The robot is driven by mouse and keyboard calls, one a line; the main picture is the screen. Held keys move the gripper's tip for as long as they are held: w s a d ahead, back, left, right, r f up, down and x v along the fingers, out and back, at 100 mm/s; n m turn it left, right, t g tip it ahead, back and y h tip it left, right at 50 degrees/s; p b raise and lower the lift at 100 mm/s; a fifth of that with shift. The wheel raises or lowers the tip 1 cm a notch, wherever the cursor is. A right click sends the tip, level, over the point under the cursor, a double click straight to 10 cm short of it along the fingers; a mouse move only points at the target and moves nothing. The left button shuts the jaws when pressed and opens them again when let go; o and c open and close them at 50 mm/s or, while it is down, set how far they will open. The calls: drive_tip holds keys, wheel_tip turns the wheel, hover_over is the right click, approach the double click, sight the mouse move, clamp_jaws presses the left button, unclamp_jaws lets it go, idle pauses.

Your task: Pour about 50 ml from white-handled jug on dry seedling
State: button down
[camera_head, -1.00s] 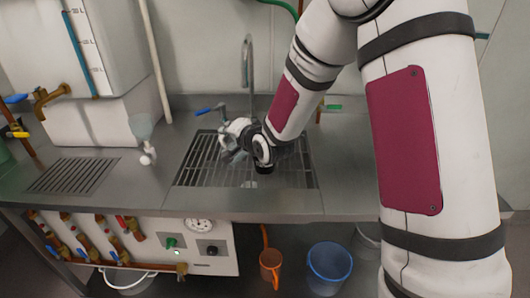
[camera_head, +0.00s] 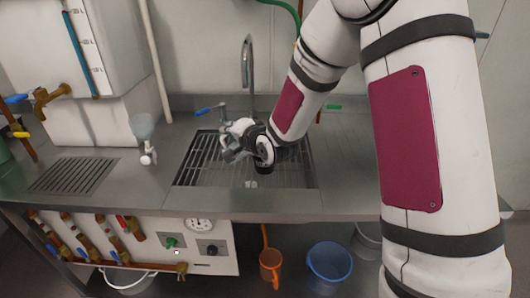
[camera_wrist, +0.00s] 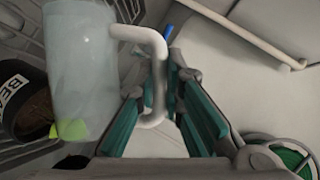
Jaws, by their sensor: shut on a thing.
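The jug (camera_wrist: 80,75) is pale and translucent, at the left of the wrist view, with a white handle (camera_wrist: 152,42). My gripper (camera_wrist: 168,75) is shut on this handle, its teal-padded fingers on either side. A dark pot (camera_wrist: 10,88) with a white label reading "BEA" and brown soil is at the left edge, partly behind the jug. Green leaves (camera_wrist: 68,130) show by the jug's lower part; I cannot tell how dry the soil is. In the head view my gripper (camera_head: 238,140) is over the sink grate; the jug and pot are not clearly visible there.
The slatted sink grate (camera_head: 200,165) lies under my gripper, with a tall tap (camera_head: 247,60) behind. A white tank (camera_head: 105,50) is at the back left. A blue bucket (camera_head: 330,265) is below.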

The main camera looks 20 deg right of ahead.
sight(222, 138)
idle(0.5)
drive_tip(key=shift+a+r, duration=0.1)
drive_tip(key=shift+a, duration=0.15)
drive_tip(key=shift+a+f+n+h+b, duration=0.65)
drive_tip(key=shift+f+n+b, duration=0.15)
drive_tip(key=shift+n+b, duration=0.1)
drive_tip(key=shift+w+a+f, duration=0.1)
drive_tip(key=shift+f, duration=0.15)
drive_tip(key=shift+r+n+h, duration=0.2)
drive_tip(key=shift+n+h, duration=0.05)
drive_tip(key=shift+n, duration=0.05)
drive_tip(key=shift+a+f+n+g+h, duration=0.1)
drive_tip(key=shift+a+n+g+h, duration=0.2)
drive_tip(key=shift+n+h, duration=0.6)
drive_tip(key=shift+n, duration=0.2)
drive_tip(key=f, duration=0.1)
drive_tip(key=a+f+b, duration=0.1)
drive_tip(key=a+f, duration=0.1)
drive_tip(key=shift+f, duration=0.4)
